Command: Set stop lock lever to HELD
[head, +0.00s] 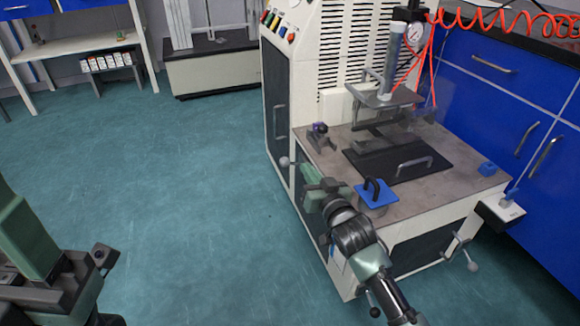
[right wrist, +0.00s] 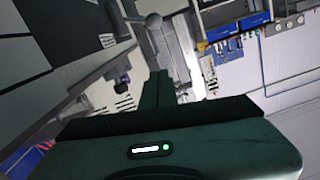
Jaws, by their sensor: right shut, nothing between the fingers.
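A lever with a pale ball knob (head: 284,162) sticks out from the left side of the machine, near the table's left edge. I take it for the stop lock lever; no HELD mark is readable. My right gripper (head: 308,171) is shut and empty, close to the right of the knob; contact cannot be told. Its closed fingers show in the right wrist view (right wrist: 160,88). My left gripper (head: 98,262) is at the lower left, far from the machine; its jaws are unclear.
Another ball-ended handle (head: 471,265) is at the front right. The teal floor at left is clear.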

